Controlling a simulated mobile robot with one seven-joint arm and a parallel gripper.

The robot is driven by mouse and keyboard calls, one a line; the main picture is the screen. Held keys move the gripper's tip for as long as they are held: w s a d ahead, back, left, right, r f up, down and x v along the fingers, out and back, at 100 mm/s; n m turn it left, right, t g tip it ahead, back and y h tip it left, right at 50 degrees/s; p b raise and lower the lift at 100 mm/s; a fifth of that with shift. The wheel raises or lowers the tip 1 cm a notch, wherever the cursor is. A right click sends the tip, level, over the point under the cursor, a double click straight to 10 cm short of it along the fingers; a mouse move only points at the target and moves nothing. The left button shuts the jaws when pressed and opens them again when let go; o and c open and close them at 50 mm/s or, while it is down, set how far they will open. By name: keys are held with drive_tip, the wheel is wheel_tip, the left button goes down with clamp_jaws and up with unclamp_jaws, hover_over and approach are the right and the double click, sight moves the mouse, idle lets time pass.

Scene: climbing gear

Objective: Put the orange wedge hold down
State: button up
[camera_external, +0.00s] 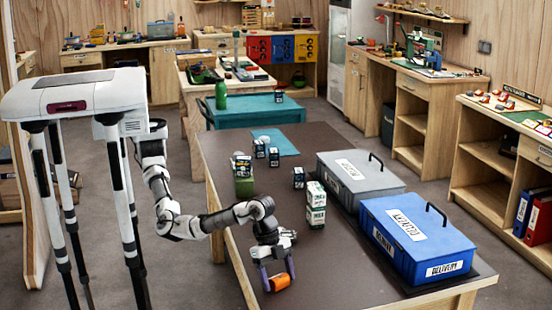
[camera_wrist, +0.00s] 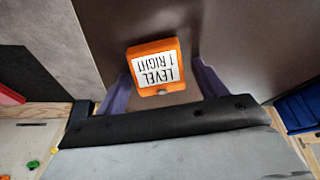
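The orange wedge hold (camera_external: 281,283) is between the fingers of my gripper (camera_external: 278,276), low over the near left part of the dark table. In the wrist view the orange wedge hold (camera_wrist: 133,55) has a white label reading "LEVEL 1 RIGHT", upside down. I cannot tell whether the hold touches the tabletop.
The dark table (camera_external: 345,270) is clear just right of my gripper. A green-and-white carton (camera_external: 316,205), a grey lidded box (camera_external: 350,178) and a blue "DELIVERY" box (camera_external: 415,240) stand further right. Small dark boxes (camera_external: 298,178) stand behind. The table's left edge is close.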

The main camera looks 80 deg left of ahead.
drive_tip(key=shift+r, duration=0.1)
drive_tip(key=v, duration=1.2)
drive_tip(key=shift+b, duration=0.45)
